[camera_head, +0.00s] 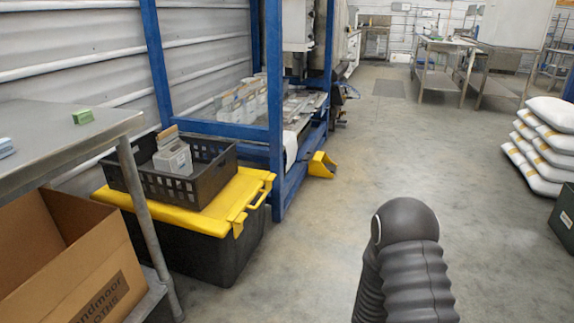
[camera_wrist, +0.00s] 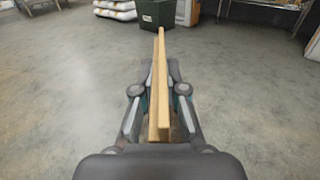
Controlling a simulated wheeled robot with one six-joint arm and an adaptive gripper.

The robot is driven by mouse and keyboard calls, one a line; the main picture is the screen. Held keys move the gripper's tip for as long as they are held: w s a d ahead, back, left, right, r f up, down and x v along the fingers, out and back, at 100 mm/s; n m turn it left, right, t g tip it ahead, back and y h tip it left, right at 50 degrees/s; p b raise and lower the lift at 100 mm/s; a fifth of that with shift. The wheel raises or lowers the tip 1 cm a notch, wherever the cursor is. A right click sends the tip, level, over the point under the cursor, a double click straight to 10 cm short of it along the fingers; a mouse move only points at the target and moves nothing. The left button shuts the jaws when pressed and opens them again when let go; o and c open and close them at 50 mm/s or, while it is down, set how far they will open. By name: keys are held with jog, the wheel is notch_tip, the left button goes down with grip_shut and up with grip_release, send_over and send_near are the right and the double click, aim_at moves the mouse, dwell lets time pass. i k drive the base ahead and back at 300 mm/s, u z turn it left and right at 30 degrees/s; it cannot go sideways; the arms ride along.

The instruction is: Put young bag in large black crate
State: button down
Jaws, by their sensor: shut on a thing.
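In the wrist view my gripper (camera_wrist: 160,78) is shut on a thin, tan, upright piece (camera_wrist: 162,50), seen nearly edge-on. It may be the young bag, but no label shows on it. It is held above the bare floor. In the head view a black crate (camera_head: 160,187) with slotted walls sits on a yellow lid at the left. A grey and white packet with a tan top (camera_head: 172,156) stands in it. My gripper is out of sight in the head view, where only my dark arm shows at the lower right.
The yellow lid (camera_head: 225,215) covers a black tub. A steel table (camera_head: 60,130) with a cardboard box (camera_head: 75,260) below it is at the left. A blue frame (camera_head: 276,120) stands behind the crate. White sacks (camera_head: 540,150) are stacked at right. The middle floor is clear.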

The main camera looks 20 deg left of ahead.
aim_at(201, 182)
jog(key=u, duration=0.45)
jog(key=i, duration=0.7)
jog(key=u, duration=0.55)
